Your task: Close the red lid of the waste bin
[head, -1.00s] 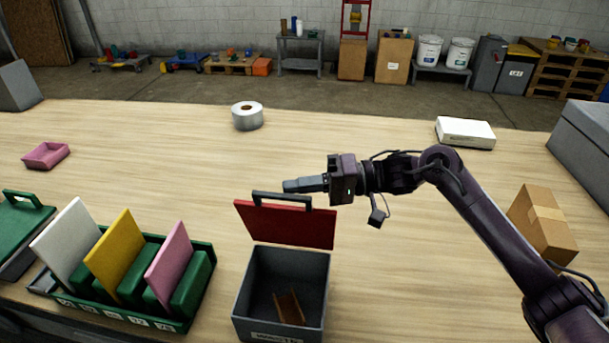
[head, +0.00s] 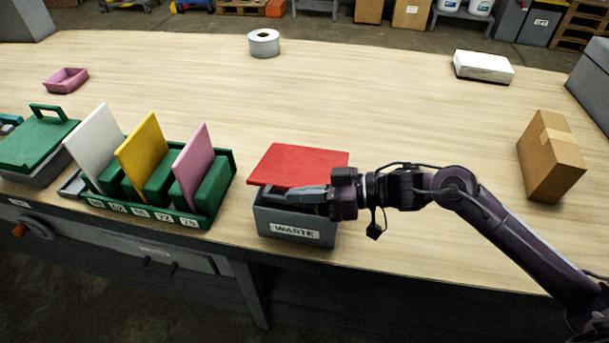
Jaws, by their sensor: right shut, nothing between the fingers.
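The grey waste bin (head: 296,230) stands near the table's front edge, its WASTE label facing me. Its red lid (head: 300,163) slopes over the back of the bin, with its broad face showing and its near edge above the bin's front rim. It is not flat on the bin. My right gripper (head: 268,198) reaches in from the right, shut and empty, at the lid's near edge and above the bin's front. It hides part of that edge and most of the bin's opening. The lid's handle cannot be made out clearly. I cannot tell whether the fingers touch the lid. My left gripper is out of view.
A green rack (head: 213,213) with white, yellow and pink panels stands left of the bin. A green-lidded box (head: 38,140) is further left. A cardboard box (head: 551,157) is at the right. A tape roll (head: 264,44) stands behind, with clear table between.

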